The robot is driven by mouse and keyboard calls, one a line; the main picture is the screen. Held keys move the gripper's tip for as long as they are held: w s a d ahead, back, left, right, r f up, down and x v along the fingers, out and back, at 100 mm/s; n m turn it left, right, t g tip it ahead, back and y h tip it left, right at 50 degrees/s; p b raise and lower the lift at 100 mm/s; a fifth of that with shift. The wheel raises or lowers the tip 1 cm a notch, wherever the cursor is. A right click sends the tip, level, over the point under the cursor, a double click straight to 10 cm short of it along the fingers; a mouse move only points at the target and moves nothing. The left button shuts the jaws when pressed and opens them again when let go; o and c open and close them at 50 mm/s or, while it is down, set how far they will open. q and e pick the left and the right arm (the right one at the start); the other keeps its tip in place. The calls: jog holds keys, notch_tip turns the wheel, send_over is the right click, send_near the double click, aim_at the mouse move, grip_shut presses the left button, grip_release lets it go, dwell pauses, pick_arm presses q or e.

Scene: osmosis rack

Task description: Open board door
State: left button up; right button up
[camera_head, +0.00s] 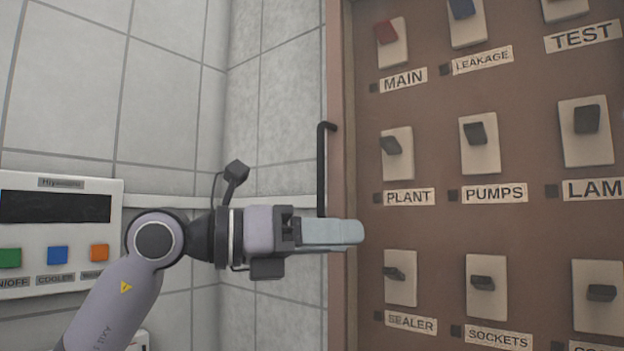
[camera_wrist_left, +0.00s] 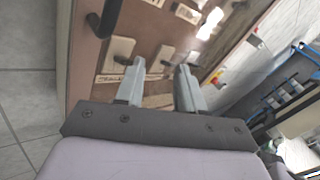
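The board (camera_head: 440,150) is a brown panel with rows of labelled switches, filling the right of the head view. A black bar handle (camera_head: 322,165) stands upright along its left edge. My left gripper (camera_head: 358,233) points right, across the handle's lower part, with its fingertips over the board's left edge. The handle's lower end is hidden behind it. In the left wrist view, the two grey fingers (camera_wrist_left: 160,66) are apart with nothing between them. A dark bar, which looks like the handle (camera_wrist_left: 104,20), is outside them at upper left. My right gripper is not in view.
A white control box (camera_head: 60,225) with a dark display and coloured buttons is on the tiled wall at left. The tiled wall (camera_head: 275,110) lies behind my left arm. Blue racks (camera_wrist_left: 285,95) show at right in the left wrist view.

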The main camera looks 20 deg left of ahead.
aim_at(318, 164)
pick_arm(q)
jog(key=s+a+r+n+t+y, duration=0.1)
jog(key=s+a+r+t+y, duration=0.1)
jog(key=a+r+t+y, duration=0.45)
jog(key=shift+n+g+h, duration=0.3)
jog(key=shift+g+h, duration=0.15)
jog(key=shift+g, duration=0.1)
jog(key=w+r, duration=0.1)
jog(key=w+d+r+p, duration=0.1)
jog(key=w, duration=0.1)
jog(key=w+d+r, duration=0.1)
jog(key=w, duration=0.1)
jog(key=shift+r, duration=0.15)
jog(key=shift+w+d, duration=0.35)
jog(key=shift+w, duration=0.15)
jog(key=shift+c, duration=0.3)
grip_shut()
